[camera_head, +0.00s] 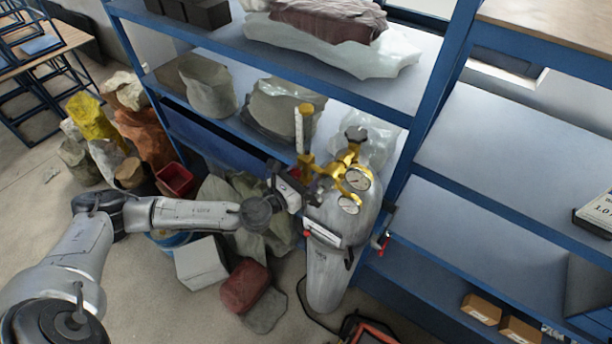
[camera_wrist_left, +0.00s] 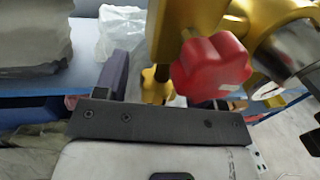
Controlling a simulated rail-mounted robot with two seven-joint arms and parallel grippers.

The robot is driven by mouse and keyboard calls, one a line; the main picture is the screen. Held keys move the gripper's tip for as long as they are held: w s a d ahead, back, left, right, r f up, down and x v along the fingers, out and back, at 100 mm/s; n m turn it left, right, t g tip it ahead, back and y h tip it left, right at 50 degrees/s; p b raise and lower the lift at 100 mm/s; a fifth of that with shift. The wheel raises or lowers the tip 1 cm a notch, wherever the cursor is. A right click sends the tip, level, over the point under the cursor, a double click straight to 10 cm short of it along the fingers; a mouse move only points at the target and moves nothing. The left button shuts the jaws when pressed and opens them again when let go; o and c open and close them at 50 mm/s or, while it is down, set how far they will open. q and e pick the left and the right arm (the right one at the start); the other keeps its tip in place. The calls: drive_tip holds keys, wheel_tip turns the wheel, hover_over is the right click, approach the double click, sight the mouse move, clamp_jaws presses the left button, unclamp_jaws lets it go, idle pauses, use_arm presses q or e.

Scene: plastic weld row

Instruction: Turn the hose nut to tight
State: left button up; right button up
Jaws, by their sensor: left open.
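A grey gas cylinder (camera_head: 328,272) stands against the blue shelf, with a brass regulator (camera_head: 341,166) and two round gauges on top. A clear upright tube (camera_head: 299,132) with brass ends is at the regulator's left. My left gripper (camera_head: 312,192) is open, close to the brass fittings on their left side. In the left wrist view, a red lobed knob (camera_wrist_left: 211,66) sits in front of the gripper, below a brass block and beside a thick brass body (camera_wrist_left: 268,20). One finger (camera_wrist_left: 116,76) shows at the left. I cannot tell which part is the hose nut. My right gripper is not in view.
Blue shelves (camera_head: 493,150) stand behind and to the right. Rocks and sacks, a red bin (camera_head: 174,180), a white block (camera_head: 202,263) and a red-brown lump (camera_head: 246,286) crowd the floor below my left arm. A dark cable lies near the cylinder's base.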

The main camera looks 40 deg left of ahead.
use_arm(q)
drive_tip(key=s+b, duration=0.5)
drive_tip(key=s, duration=0.8)
drive_tip(key=shift+s+a, duration=0.4)
drive_tip(key=shift+a, duration=0.05)
drive_tip(key=shift+n, duration=0.3)
